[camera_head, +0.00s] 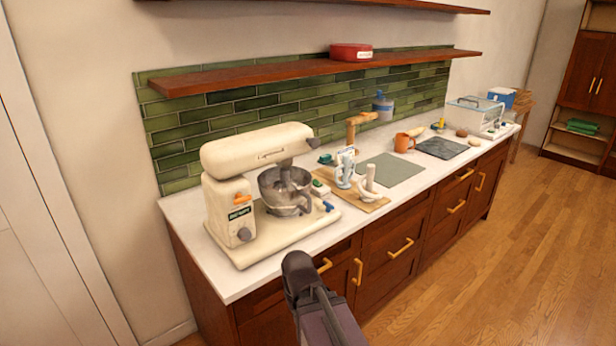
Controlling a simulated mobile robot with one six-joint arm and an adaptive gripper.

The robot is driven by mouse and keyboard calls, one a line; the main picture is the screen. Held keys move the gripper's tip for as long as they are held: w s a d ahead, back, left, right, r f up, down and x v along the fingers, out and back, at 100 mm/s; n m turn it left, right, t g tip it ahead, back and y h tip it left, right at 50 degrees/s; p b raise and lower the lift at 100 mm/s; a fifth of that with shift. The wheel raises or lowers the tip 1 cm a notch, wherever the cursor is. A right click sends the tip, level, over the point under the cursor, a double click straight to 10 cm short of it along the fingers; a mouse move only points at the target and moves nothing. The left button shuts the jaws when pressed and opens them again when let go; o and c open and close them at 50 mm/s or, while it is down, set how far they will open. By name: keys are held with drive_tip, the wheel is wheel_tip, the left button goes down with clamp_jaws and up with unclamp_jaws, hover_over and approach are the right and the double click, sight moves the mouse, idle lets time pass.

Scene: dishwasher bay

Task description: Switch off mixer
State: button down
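A cream stand mixer (258,148) stands at the near left end of the white counter. Its head is level above a grey metal bowl (285,192). On its side panel are an orange piece (242,198), a small dark green label or display (240,213) and a round knob (244,234). I cannot tell from this frame whether it runs. My gripper (298,266), dark grey, shows at the bottom middle, in front of the counter edge and apart from the mixer. Its fingers cannot be made out.
Right of the mixer, a wooden board (350,197) holds small items. Beyond are a grey-green mat (390,170), an orange mug (403,142), a dark slab (442,148) and a clear-sided box (474,116). A wooden shelf (230,77) overhangs the counter. The floor at right is clear.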

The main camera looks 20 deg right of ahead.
drive_tip(key=shift+w+a, duration=0.2)
drive_tip(key=shift+a, duration=0.1)
drive_tip(key=shift+w, duration=0.1)
